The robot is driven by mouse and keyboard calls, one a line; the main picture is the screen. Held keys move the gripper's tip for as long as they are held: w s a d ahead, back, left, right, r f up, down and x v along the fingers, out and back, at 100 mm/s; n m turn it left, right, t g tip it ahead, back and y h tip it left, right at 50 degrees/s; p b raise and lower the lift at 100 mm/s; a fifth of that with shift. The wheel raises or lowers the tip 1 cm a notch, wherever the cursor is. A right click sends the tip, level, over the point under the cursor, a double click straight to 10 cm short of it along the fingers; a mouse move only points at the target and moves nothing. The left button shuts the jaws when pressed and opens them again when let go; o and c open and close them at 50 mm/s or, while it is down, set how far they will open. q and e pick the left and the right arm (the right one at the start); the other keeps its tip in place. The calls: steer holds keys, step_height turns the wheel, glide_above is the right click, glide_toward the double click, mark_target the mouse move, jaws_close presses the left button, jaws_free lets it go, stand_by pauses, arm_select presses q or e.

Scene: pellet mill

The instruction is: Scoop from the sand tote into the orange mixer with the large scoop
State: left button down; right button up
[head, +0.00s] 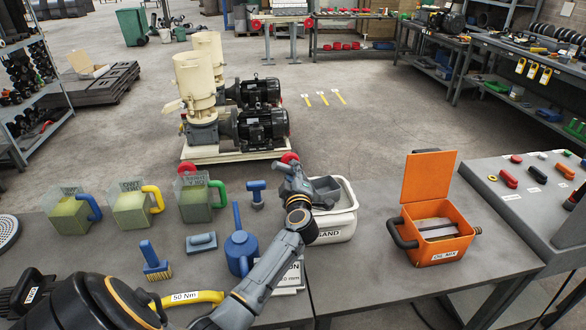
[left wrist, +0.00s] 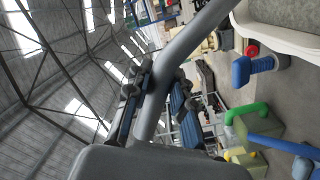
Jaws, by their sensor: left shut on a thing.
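The white sand tote (head: 340,224), labelled SAND, stands on the table at the middle of the head view. My left gripper (head: 294,180) is at the tote's left rim, shut on the grey handle of the large scoop (head: 325,189). The scoop's grey body shows over the tote; how deep it sits and whether it holds sand I cannot tell. In the left wrist view the scoop handle (left wrist: 190,42) runs between my dark fingers, and the tote (left wrist: 282,32) shows at top right. The orange mixer (head: 437,236) stands to the right with its lid up. My right gripper is out of view.
Three clear jugs (head: 130,207) with blue, yellow and green handles stand at left. A blue oil can (head: 240,250), a brush (head: 155,260) and a blue-handled tool (head: 257,193) lie or stand near my arm. A grey control panel (head: 520,200) is right of the mixer. Table between tote and mixer is clear.

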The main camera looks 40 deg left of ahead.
arm_select(q)
step_height(320, 180, down, 6)
steer(key=b, duration=0.3)
steer(key=shift+w+r, duration=0.1)
stand_by(0.3)
stand_by(0.4)
stand_by(0.4)
steer(key=shift+r+p, duration=3)
steer(key=shift+p, duration=0.45)
steer(key=shift+r+p, duration=0.8)
steer(key=shift+r, duration=2)
